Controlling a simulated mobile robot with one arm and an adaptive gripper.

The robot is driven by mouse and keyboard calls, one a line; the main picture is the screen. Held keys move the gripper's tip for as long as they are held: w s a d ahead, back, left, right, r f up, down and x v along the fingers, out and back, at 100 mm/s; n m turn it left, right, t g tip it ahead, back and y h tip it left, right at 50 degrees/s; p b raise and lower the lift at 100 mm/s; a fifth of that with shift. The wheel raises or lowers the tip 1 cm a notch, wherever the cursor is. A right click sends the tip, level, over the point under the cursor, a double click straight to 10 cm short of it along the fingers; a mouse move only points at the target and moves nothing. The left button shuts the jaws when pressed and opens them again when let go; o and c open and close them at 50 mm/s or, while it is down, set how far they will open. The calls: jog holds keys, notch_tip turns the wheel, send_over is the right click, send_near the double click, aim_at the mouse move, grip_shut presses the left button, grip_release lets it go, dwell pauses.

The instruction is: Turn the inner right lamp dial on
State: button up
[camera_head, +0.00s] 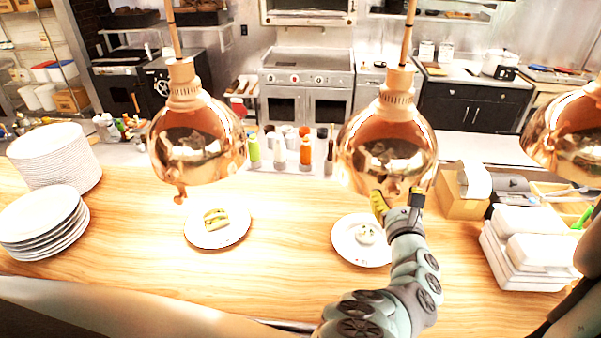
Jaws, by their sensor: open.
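Shiny copper heat lamps hang over the wooden counter. The lamp in the middle of the picture (388,140) is just right of centre. My gripper (397,200) is open at that lamp's lower front rim, with a yellow-green finger on the left and a dark one on the right. No dial shows clearly on this lamp; my gripper covers that part of the rim. I cannot tell whether a finger touches it. The left lamp (197,135) has a small copper dial (180,193) hanging at its lower rim. Another lamp (565,135) is cut off at the right edge.
Plates with food stand under the left lamp (217,235) and the middle lamp (350,245). Plate stacks (45,222) stand at the left, white boxes (520,250) at the right. Bottles (305,150) line the back. The counter between the two food plates is clear.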

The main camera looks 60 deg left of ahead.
jog(key=shift+w+a, duration=0.35)
grip_shut()
dwell(0.5)
